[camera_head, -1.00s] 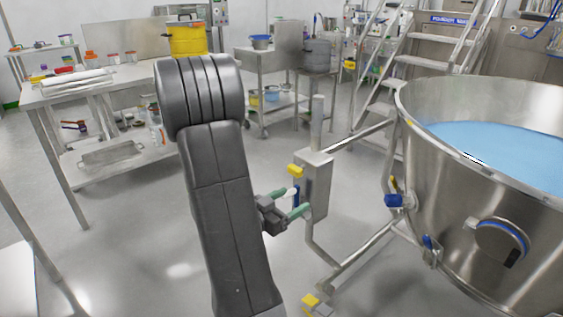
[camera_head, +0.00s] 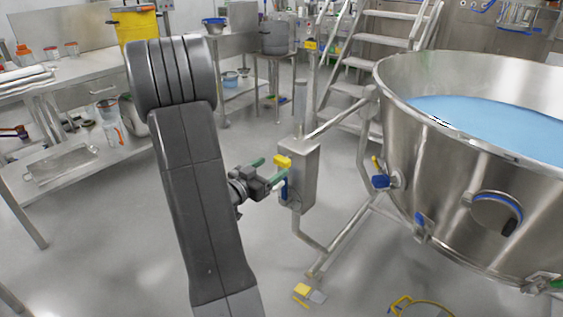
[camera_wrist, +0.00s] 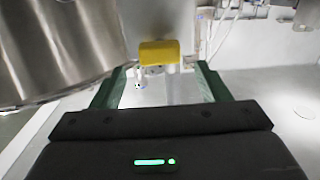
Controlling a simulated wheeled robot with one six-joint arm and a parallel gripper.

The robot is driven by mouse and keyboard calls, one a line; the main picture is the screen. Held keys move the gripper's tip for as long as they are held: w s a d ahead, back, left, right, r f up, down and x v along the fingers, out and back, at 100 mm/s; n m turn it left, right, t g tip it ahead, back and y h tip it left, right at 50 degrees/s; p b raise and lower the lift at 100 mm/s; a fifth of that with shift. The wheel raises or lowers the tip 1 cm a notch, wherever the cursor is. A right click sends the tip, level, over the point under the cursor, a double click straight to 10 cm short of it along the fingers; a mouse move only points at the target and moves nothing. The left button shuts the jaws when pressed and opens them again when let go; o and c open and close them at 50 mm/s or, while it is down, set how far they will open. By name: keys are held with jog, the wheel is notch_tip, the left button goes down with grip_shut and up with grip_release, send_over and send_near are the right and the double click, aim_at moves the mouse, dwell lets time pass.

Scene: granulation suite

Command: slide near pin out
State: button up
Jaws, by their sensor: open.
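A grey steel box on a post (camera_head: 300,178) stands left of the big steel bowl (camera_head: 455,165). It carries a yellow block (camera_head: 283,161) and a blue part (camera_head: 284,190) below it. I cannot tell for sure which part is the near pin. My gripper (camera_head: 268,170), with green fingers, is open beside the box's left face, level with the yellow block. In the wrist view the yellow block (camera_wrist: 159,52) is seen between the open fingers, beyond their tips, with a pale shaft under it. Contact cannot be told.
A second blue part (camera_head: 380,181) with a yellow tab sits on the bowl's side. The bowl holds blue material. A tube frame with a yellow foot pedal (camera_head: 302,291) runs low in front. A steel bench (camera_head: 60,95) is at left, a ladder (camera_head: 385,50) behind. Floor between is clear.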

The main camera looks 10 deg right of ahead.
aim_at(279, 162)
jog(key=x, duration=0.6)
jog(key=shift+b, duration=0.3)
jog(key=shift+c, duration=0.2)
jog(key=c, duration=1.3)
jog(key=shift+v, duration=1.35)
jog(key=shift+c, duration=0.2)
jog(key=shift+f, duration=0.1)
jog(key=o, duration=1.4)
jog(key=shift+a, duration=0.1)
